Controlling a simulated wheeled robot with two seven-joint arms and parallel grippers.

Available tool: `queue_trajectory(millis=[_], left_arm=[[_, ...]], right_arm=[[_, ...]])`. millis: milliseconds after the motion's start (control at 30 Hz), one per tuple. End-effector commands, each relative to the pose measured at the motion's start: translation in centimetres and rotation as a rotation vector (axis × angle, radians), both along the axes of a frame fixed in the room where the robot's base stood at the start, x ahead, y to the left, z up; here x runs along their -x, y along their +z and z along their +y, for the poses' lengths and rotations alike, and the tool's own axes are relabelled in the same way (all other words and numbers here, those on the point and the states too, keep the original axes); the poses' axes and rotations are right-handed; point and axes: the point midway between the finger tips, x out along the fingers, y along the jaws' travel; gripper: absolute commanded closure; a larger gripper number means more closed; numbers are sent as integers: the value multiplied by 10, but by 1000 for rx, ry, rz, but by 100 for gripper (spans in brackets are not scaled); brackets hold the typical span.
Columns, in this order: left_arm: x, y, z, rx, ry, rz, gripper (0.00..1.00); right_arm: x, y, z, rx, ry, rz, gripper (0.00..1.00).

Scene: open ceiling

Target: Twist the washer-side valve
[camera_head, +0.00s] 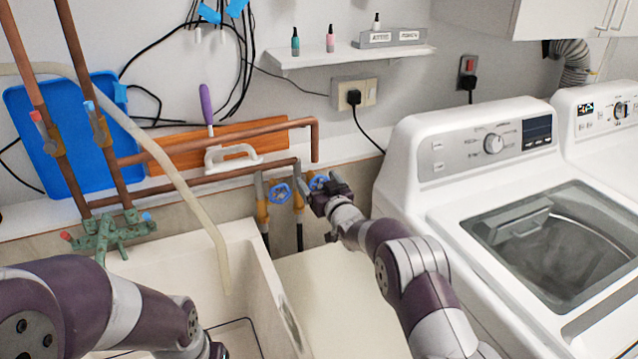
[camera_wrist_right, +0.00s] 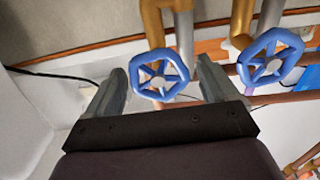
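The washer-side valve has a blue spoked handwheel (camera_head: 318,181) on an orange-brown fitting, nearest the washer. My right gripper (camera_head: 310,191) is right at this wheel and partly covers it in the head view. In the right wrist view the wheel (camera_wrist_right: 158,76) sits between my two spread fingers, with a visible gap on each side. The gripper is open and not clamped on the wheel. A second blue handwheel (camera_head: 280,193) is just left of it in the head view, and it also shows at right in the wrist view (camera_wrist_right: 270,57). My left gripper's fingers are not visible.
The white washer (camera_head: 415,160) stands close to the right of my right arm. A white sink (camera_head: 285,300) lies at the lower left. Copper pipes (camera_head: 240,172) run along the wall left of the valves. A white shelf (camera_head: 350,55) is above.

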Motion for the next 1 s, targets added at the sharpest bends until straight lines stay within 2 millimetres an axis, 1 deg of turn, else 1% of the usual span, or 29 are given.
queue_trajectory(millis=[33,67,100,133,167,333,467,667,1000], left_arm=[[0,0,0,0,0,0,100],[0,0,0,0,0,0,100],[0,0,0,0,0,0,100],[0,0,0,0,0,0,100],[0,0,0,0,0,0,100],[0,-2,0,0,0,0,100],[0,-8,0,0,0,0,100],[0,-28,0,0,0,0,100],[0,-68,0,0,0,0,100]], right_arm=[[0,0,0,0,0,0,29],[0,0,0,0,0,0,39],[0,0,0,0,0,0,52],[0,0,0,0,0,0,62],[0,0,0,0,0,0,64],[0,-1,0,5,0,-2,64],[0,-3,0,31,0,-12,64],[1,-6,1,130,0,-55,64],[1,-7,2,377,0,-156,64]])
